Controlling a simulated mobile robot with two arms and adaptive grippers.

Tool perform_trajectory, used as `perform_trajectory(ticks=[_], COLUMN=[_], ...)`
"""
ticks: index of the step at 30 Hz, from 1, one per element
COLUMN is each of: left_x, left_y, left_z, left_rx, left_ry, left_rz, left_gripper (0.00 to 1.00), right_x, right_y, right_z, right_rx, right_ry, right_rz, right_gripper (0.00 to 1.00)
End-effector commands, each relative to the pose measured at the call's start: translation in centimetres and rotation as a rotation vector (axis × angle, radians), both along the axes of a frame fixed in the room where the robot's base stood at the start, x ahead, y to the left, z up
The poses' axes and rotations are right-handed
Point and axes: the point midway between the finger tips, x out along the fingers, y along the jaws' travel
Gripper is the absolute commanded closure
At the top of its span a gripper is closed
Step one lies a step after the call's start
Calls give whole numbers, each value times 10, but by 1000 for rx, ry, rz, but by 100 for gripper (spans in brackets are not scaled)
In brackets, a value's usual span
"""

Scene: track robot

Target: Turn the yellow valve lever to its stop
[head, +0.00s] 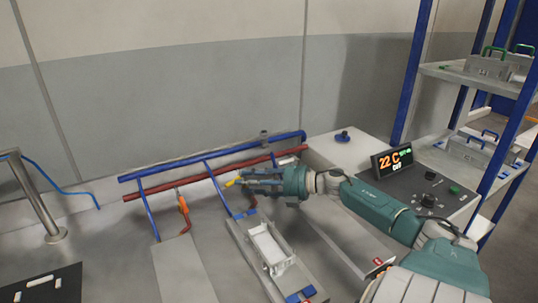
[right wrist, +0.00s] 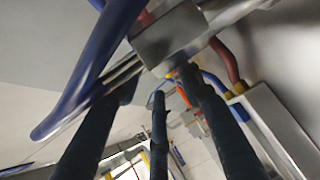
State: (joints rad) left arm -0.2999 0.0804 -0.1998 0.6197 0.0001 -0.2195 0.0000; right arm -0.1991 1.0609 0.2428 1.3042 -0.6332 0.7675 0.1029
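The yellow valve lever (head: 233,182) shows in the head view at the tips of my right gripper (head: 246,179), near the red pipe. I cannot tell whether the fingers touch it. In the right wrist view the dark fingers of my right gripper (right wrist: 156,82) stand apart with nothing clearly held between them. A grey metal block (right wrist: 168,38) lies just beyond the fingertips there. The yellow lever itself is not clearly visible in that view. My left gripper is not in view.
A blue pipe (head: 190,162) and a red pipe (head: 160,190) run along the wall. An orange lever (head: 183,205) hangs on the red pipe to the left. A white tray (head: 268,247) stands below my arm. A display (head: 392,161) and blue-framed shelves (head: 467,78) are at right.

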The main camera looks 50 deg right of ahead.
Motion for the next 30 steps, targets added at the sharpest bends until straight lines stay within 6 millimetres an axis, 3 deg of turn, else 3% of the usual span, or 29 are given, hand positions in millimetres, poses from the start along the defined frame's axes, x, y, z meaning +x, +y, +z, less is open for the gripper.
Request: perform_trajectory(ticks=[12,18,26,30], left_x=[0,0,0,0], left_y=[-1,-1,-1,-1], left_z=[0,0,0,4], left_rx=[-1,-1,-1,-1], left_ry=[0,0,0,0], left_rz=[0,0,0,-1], left_gripper=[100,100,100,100], right_x=[-60,-71,-72,-65], right_y=[-27,-33,-33,-34], right_z=[10,14,14,25], right_rx=[0,-1,-1,15], right_ry=[2,1,1,-19], right_rz=[-2,-1,-1,-20], right_gripper=[63,63,63,89])
